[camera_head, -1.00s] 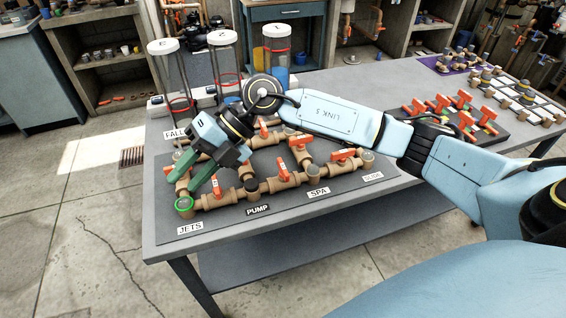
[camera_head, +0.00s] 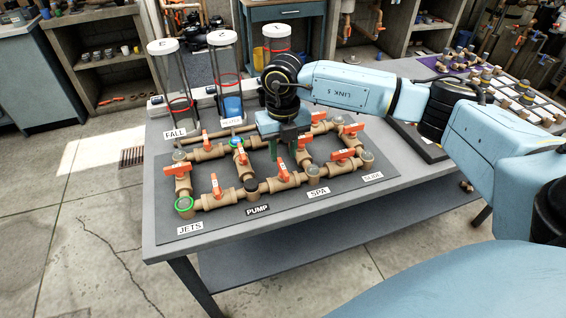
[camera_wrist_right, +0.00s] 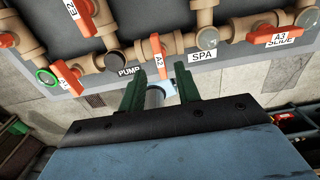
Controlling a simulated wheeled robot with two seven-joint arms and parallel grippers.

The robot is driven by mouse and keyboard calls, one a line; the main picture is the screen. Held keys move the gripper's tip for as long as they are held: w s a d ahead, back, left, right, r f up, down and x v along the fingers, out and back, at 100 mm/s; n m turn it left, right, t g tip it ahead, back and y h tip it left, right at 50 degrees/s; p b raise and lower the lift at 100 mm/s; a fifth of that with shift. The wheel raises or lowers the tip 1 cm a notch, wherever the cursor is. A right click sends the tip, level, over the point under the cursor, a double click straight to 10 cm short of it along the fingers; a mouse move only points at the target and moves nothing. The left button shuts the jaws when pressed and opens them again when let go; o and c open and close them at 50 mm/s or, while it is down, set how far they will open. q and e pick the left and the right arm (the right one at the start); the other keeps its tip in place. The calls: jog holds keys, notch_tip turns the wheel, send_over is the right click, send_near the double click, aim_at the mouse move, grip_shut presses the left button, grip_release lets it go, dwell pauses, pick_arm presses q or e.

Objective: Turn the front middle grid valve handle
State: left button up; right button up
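The front middle valve handle (camera_head: 283,170) is orange and sits on the front brown pipe run, between the PUMP and SPA labels. In the right wrist view this handle, marked A2 (camera_wrist_right: 159,58), stands crosswise to its pipe. My right gripper (camera_head: 290,149) points down just behind that handle in the head view. In the wrist view my right gripper (camera_wrist_right: 160,84) is open, its two green fingers apart, with the handle just beyond the gap between the tips. Contact cannot be made out. My left gripper is not in view.
Neighbouring orange handles stand close by, one to the left (camera_head: 216,186) and one to the right (camera_head: 343,154). Clear columns (camera_head: 172,85) stand behind the grid. Another valve board lies partly behind my right arm. The grey table's front edge (camera_head: 290,225) is clear.

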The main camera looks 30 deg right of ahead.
aim_at(283, 166)
notch_tip(283, 166, down, 5)
dwell(0.3)
grip_shut()
